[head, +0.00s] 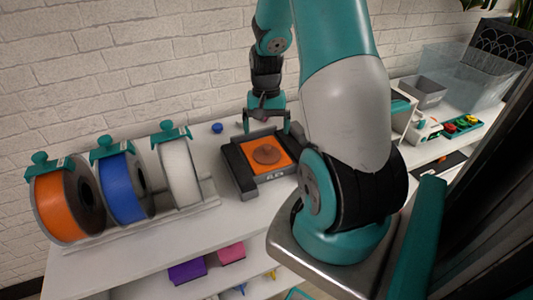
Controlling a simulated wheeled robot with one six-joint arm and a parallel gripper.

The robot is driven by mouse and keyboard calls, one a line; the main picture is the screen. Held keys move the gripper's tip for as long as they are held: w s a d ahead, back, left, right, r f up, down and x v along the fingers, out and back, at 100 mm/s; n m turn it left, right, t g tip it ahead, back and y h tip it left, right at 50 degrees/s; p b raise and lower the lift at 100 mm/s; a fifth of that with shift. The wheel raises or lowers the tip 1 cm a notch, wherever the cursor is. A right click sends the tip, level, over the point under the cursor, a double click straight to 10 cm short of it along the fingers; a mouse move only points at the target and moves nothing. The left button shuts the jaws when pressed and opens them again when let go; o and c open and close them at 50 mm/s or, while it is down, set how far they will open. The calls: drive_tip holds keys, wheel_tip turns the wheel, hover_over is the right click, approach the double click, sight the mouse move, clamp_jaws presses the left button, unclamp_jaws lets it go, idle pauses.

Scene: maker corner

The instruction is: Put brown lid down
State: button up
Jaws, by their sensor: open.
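The plate sits in a dark grey frame (233,170) on the white bench top. My gripper (266,126) points down at the far edge of the frame, behind the lid in the picture. Its jaws are open with a finger to each side, and they hold nothing that I can see. The lid appears apart from the fingers. The exact height of the fingertips above the frame is hard to tell.
Orange (62,205), blue (122,188) and white (180,173) spools stand in a rack at left. A small blue ball (217,128) lies near the wall. A clear bin (455,75) stands at right. Bench top is free in front of the frame.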

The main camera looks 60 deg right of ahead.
sight(266, 146)
drive_tip(key=f, duration=0.7)
drive_tip(key=shift+s+a+f+p, duration=0.25)
drive_tip(key=shift+s+a+p, duration=0.05)
drive_tip(key=shift+p, duration=0.1)
drive_tip(key=c, duration=0.8)
drive_tip(key=shift+o, duration=0.2)
drive_tip(key=shift+r, duration=0.1)
